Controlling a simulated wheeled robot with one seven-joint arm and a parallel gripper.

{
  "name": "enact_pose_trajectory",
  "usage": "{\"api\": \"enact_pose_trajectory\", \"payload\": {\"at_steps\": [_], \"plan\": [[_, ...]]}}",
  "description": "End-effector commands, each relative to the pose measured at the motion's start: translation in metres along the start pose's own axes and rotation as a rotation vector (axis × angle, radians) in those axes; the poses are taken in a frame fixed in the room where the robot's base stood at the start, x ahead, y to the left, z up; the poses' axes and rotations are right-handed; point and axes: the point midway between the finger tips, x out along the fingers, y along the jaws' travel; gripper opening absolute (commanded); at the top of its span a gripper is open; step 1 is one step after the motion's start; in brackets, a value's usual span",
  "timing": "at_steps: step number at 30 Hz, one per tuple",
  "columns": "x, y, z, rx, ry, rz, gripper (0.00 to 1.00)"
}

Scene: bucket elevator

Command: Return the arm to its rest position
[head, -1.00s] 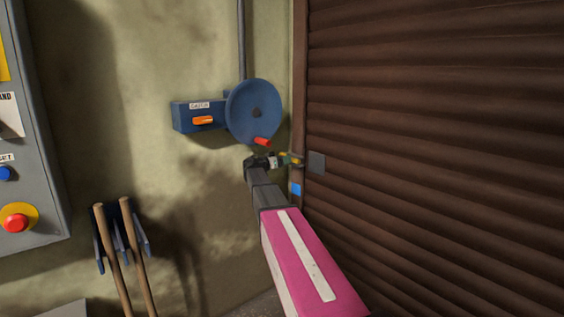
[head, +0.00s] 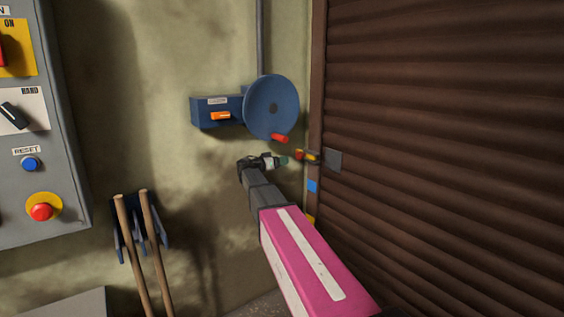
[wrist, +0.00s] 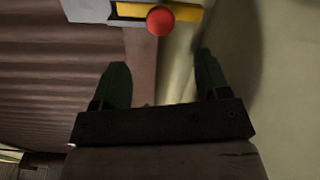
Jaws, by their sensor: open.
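My gripper (head: 284,161) is at the end of my pink and grey arm, in front of the wall corner beside the brown slatted shutter. In the wrist view its two green fingers (wrist: 160,85) stand apart with nothing between them. A small yellow latch with a red knob (head: 301,155) sits at the shutter's edge, just right of the fingertips and apart from them. In the wrist view the red knob (wrist: 160,21) and yellow bar (wrist: 184,12) lie beyond the fingers. A blue handwheel (head: 271,106) with a red handle (head: 280,138) is on the wall above my gripper.
A blue box with an orange lever (head: 220,115) joins the wheel. A grey control panel (head: 60,150) with buttons is at the left. Wooden-handled tools (head: 140,240) hang on a blue rack below. The brown shutter (head: 440,150) fills the right side.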

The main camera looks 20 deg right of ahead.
Motion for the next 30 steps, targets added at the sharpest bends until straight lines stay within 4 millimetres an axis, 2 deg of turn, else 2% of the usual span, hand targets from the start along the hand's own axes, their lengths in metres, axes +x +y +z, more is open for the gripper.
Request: {"api": "enact_pose_trajectory", "payload": {"at_steps": [6, 8, 11, 16, 20, 24, 27, 30], "plan": [[0.0, 0.001, 0.003, -0.006, -0.008, -0.002, 0.69], [-0.001, 0.005, 0.013, -0.023, -0.031, -0.007, 0.69], [-0.004, 0.015, 0.042, -0.079, -0.106, -0.029, 0.69], [-0.021, 0.043, 0.127, -0.248, -0.33, -0.117, 0.69], [-0.045, 0.07, 0.199, -0.395, -0.53, -0.232, 0.69], [-0.083, 0.104, 0.271, -0.54, -0.741, -0.4, 0.69], [-0.115, 0.129, 0.316, -0.625, -0.878, -0.544, 0.69], [-0.15, 0.154, 0.351, -0.689, -0.997, -0.702, 0.69]]}}
